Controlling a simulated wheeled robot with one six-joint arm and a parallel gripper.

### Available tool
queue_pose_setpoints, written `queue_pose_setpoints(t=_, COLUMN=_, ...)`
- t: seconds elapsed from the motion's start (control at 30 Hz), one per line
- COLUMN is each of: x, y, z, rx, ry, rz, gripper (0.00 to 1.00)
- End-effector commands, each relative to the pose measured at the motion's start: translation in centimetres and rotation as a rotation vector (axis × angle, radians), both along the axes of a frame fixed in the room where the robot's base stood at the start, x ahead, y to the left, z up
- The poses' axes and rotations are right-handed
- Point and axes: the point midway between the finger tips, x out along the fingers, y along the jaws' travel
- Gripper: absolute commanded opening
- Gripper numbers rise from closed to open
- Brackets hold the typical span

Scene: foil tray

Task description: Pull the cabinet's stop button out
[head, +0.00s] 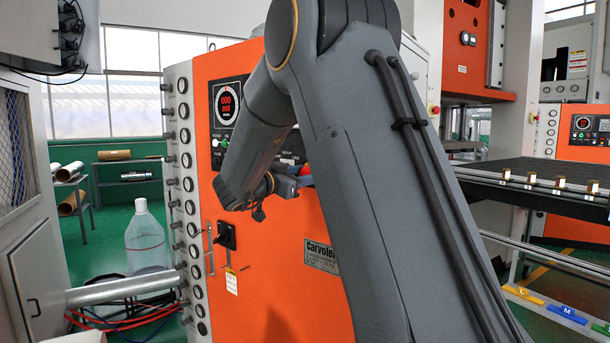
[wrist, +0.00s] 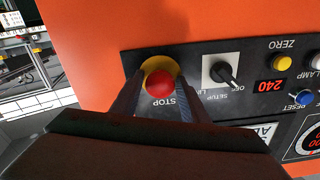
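The stop button (wrist: 159,84) is a red knob on a yellow round plate (wrist: 177,72), with STOP lettered beside it on the cabinet's dark panel. In the head view the red knob (head: 304,171) shows small behind my arm, at the gripper's end. My gripper (wrist: 160,88) is at the panel, one dark finger on each side of the knob. The fingers look apart, with a small gap to the red knob. Whether either finger touches it is hard to tell. The orange cabinet (head: 285,255) is partly hidden by my arm.
A black selector switch (wrist: 224,73) sits close beside the button. Farther along the panel are a yellow button (wrist: 281,63), a blue button (wrist: 304,97) and a red display (wrist: 270,86). A black handle (head: 226,236) sticks out lower on the cabinet front.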

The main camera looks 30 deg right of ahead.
Motion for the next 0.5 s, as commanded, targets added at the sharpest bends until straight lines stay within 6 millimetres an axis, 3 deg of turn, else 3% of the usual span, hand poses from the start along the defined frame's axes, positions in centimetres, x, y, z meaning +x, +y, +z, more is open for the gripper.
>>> queue_pose_setpoints(t=0.03, x=0.0, y=0.0, z=0.0, rx=0.000, ry=0.000, rz=0.000, gripper=0.32)
queue_pose_setpoints(t=0.23, x=0.0, y=0.0, z=0.0, rx=0.000, ry=0.000, rz=0.000, gripper=0.00)
queue_pose_setpoints(t=0.5, x=-0.7, y=1.4, z=0.1, rx=0.001, ry=0.000, rz=0.001, gripper=0.00)
